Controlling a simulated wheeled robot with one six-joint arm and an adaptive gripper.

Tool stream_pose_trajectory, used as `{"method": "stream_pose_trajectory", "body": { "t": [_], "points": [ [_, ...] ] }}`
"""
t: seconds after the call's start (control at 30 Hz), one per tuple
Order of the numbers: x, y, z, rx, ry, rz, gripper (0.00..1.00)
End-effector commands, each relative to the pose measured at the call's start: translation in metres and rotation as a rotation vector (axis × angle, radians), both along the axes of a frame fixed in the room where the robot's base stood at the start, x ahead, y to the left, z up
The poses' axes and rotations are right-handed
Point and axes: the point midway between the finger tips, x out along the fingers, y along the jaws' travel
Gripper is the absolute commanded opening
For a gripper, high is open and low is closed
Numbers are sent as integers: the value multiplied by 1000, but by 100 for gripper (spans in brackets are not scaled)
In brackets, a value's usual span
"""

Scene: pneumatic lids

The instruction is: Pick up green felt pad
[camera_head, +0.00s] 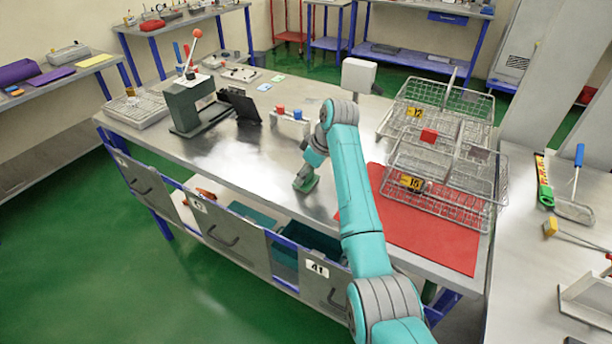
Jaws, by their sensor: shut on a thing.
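My gripper (305,178) is at the end of the teal arm, low over the middle of the metal workbench (240,152), pointing down. It is shut on a small dark green thing (309,186), which looks like the green felt pad. The jaws hide much of it, and I cannot tell whether it touches the bench top.
A red mat (432,238) and wire baskets (440,165) lie to the right. A green lever press (190,103) stands to the left. Small pale pads (278,77) lie farther back.

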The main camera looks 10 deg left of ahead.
Motion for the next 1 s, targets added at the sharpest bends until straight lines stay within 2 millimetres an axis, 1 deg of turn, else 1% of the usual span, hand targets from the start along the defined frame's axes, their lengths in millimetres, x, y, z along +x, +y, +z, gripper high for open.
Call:
{"method": "stream_pose_trajectory", "body": {
  "t": [0.17,0.4,0.5,0.6,0.77,1.0],
  "points": [
    [1,0,19,2,-4,0,17],
    [1,0,65,2,-4,1,17],
    [1,0,80,2,-3,1,17],
    [0,0,92,1,-3,0,17],
    [0,0,100,1,0,0,17],
    [0,0,100,1,0,0,17]
  ]
}}
